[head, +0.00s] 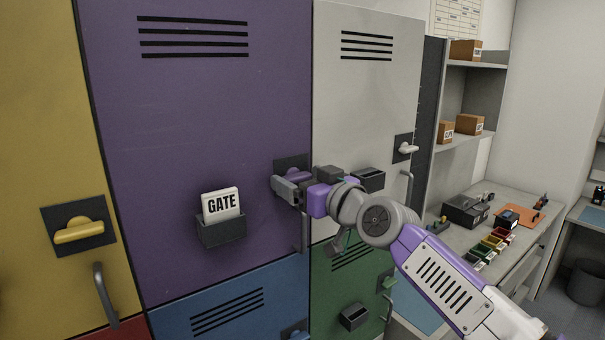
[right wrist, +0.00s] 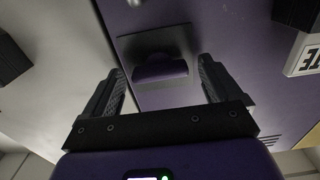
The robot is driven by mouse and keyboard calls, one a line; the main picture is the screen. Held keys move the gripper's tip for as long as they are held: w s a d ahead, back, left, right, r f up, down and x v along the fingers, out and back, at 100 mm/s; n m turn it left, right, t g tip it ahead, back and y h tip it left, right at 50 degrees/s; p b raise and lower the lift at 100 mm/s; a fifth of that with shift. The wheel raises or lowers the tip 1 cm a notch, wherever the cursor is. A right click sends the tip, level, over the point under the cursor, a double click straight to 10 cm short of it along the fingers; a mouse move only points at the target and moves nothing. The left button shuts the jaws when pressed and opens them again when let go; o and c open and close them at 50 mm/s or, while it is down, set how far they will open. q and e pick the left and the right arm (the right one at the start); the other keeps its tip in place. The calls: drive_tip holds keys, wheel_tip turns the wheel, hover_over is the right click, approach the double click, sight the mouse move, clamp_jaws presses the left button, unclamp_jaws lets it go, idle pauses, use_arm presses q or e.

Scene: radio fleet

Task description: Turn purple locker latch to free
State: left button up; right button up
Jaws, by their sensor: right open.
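The purple locker (head: 200,110) is a closed door in the head view. Its purple latch (head: 297,175) sits on a dark plate near the door's right edge, partly hidden by my right gripper. The right gripper (head: 281,188) is at the latch, fingers pointing at the door. In the right wrist view the latch (right wrist: 160,72) shows as a purple knob between and just beyond the open fingers of the gripper (right wrist: 162,80). The jaws are apart with nothing held, and I see no contact. The left gripper is not in view.
A card holder (head: 221,231) with a GATE card is on the purple door. A yellow locker latch (head: 78,231) is at left, a white locker latch (head: 407,149) at right. A grey handle (head: 304,233) hangs below the purple latch. A bench (head: 475,230) with trays stands at right.

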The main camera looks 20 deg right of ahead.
drive_tip(key=shift+c, duration=0.4)
drive_tip(key=c, duration=1)
drive_tip(key=shift+m, duration=0.3)
drive_tip(key=m, duration=0.3)
drive_tip(key=m+p, duration=0.1)
drive_tip(key=m, duration=0.4)
drive_tip(key=m+p, duration=0.1)
drive_tip(key=m, duration=0.4)
drive_tip(key=shift+m+p, duration=0.55)
drive_tip(key=shift+m, duration=1.55)
drive_tip(key=shift+f, duration=0.1)
